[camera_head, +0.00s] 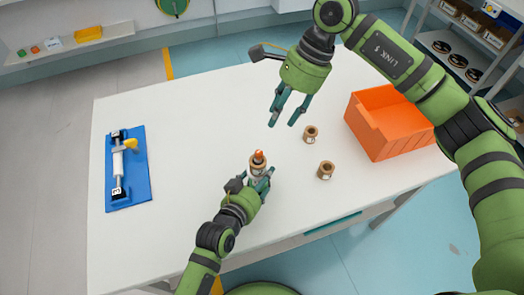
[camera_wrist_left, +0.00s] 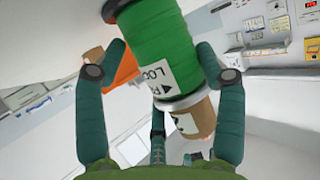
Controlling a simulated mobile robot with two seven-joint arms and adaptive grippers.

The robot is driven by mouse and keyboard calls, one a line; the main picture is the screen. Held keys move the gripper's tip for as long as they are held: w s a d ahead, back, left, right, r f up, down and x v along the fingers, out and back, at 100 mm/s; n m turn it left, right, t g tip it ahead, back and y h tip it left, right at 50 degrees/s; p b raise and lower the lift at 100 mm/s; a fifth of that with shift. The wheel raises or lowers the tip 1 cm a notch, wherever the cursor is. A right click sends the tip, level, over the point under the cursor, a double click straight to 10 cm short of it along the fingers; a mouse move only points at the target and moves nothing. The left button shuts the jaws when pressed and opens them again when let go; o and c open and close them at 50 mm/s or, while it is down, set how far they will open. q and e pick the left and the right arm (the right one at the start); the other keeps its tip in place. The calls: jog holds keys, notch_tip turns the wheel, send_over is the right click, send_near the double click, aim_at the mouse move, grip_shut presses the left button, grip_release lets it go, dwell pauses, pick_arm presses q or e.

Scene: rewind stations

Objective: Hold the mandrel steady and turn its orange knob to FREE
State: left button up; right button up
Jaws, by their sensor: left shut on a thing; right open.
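The mandrel (camera_head: 258,168) stands up in my left gripper (camera_head: 260,180), with its orange knob (camera_head: 259,155) on top. In the left wrist view the mandrel's green body (camera_wrist_left: 152,40) lies between the two fingers, with a label partly reading "LOC" and an arrow. A brown core (camera_wrist_left: 198,120) shows at its lower end there. The knob is not clear in that view, so its setting cannot be read. My right gripper (camera_head: 287,110) is open and empty above the table, up and right of the knob, fingers pointing down.
Two brown cores, one farther back (camera_head: 311,134) and one nearer (camera_head: 326,170), stand right of the mandrel. An orange bin (camera_head: 378,138) is at the table's right. A blue stand (camera_head: 140,178) with a grey shaft and yellow lever lies at the left. The white table (camera_head: 195,130) between is clear.

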aim_at(261, 151)
jog(key=x, duration=1.1)
jog(key=shift+a+f, duration=0.15)
jog(key=shift+f, duration=0.2)
grip_shut()
